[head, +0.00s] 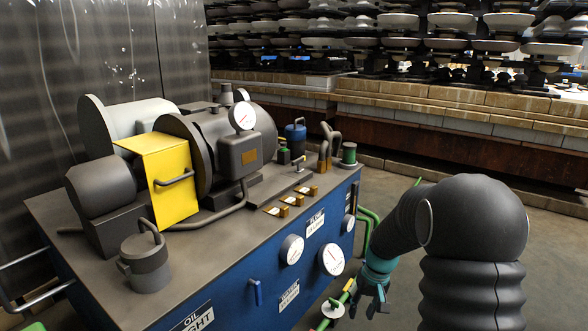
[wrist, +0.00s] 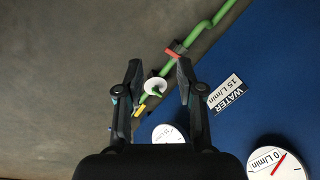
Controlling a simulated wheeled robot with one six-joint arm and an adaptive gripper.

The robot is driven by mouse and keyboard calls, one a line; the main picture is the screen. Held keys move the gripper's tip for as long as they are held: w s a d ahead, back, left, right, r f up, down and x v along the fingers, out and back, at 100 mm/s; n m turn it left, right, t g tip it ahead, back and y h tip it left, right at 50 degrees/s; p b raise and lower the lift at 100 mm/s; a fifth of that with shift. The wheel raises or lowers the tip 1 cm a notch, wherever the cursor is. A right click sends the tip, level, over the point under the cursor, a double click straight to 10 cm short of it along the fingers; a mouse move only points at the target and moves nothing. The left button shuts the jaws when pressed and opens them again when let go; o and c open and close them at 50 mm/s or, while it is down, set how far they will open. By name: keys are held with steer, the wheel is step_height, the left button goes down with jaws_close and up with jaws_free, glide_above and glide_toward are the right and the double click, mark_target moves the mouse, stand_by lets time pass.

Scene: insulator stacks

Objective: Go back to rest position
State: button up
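My gripper (wrist: 160,85) is open in the wrist view, with its two dark fingers apart and nothing held between them. Behind the gap a green pipe (wrist: 200,38) with a white round disc (wrist: 155,88) shows; I cannot tell how far it is from the fingertips. In the head view my gripper (head: 370,305) hangs downward at the end of my bent arm, to the right of the blue machine cabinet (head: 240,285) and close to the pipe's white disc (head: 333,308).
The cabinet's front carries dial gauges (head: 331,260) and labels. On its top stand a yellow guard (head: 170,180), a motor and small valves. Open floor (head: 555,240) lies to the right.

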steer(key=s+a+r+t+h+p, duration=0.1)
steer(key=s+r+t+p, duration=0.4)
steer(key=s+r, duration=2.2)
step_height(320, 180, up, 3)
steer(key=a+p, duration=0.1)
steer(key=p, duration=0.2)
steer(key=shift+f+t+h, duration=0.15)
steer(key=shift+t+h, duration=0.25)
steer(key=shift+a, duration=0.1)
stand_by(1.5)
